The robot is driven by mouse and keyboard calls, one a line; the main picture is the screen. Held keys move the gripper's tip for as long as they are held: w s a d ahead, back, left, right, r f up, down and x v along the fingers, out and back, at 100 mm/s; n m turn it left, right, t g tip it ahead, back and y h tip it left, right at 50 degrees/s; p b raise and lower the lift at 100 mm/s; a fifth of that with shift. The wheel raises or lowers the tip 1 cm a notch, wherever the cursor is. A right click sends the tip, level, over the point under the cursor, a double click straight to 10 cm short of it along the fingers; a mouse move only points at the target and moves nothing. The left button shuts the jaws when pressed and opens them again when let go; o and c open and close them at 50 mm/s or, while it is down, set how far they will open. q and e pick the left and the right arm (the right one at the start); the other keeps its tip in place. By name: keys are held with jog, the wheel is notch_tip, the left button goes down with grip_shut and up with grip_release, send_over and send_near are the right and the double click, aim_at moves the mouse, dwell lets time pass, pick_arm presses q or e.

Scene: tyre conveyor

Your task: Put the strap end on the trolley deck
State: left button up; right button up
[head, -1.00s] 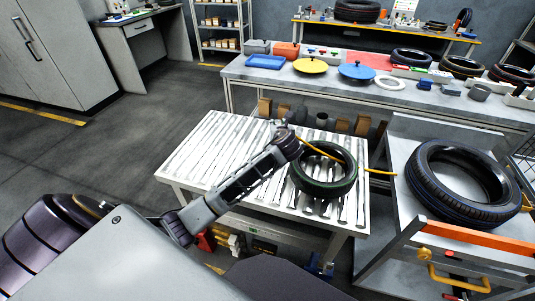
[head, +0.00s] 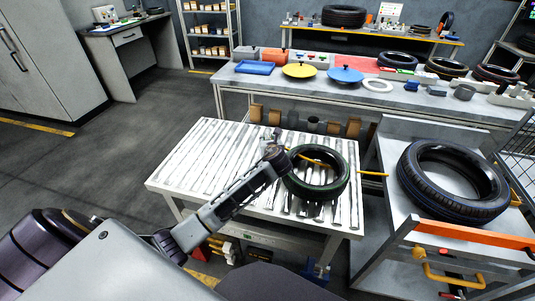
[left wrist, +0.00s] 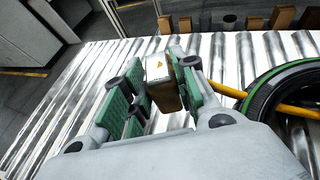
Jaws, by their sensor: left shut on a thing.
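My left gripper (head: 274,148) is over the roller conveyor (head: 205,150), at the left edge of a green-rimmed tyre (head: 330,193). In the left wrist view, my left gripper (left wrist: 163,88) has its green pads shut on the brown block-like strap end (left wrist: 160,82). The orange strap (left wrist: 228,91) runs right from there across the tyre. In the head view the strap (head: 316,161) crosses the tyre, and a piece shows beyond it towards the trolley. The trolley deck (head: 393,150) is at the right and carries a large black tyre (head: 455,208). My right gripper is not in view.
An orange bar (head: 470,233) and an orange handle (head: 455,278) are on the trolley's near side. A bench (head: 235,79) with pans and small tyres stands behind the conveyor. The conveyor's left part is clear.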

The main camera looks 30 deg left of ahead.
pick_arm(q)
jog(key=shift+f, duration=1.25)
jog(key=shift+f+b, duration=0.35)
jog(key=shift+f, duration=1.25)
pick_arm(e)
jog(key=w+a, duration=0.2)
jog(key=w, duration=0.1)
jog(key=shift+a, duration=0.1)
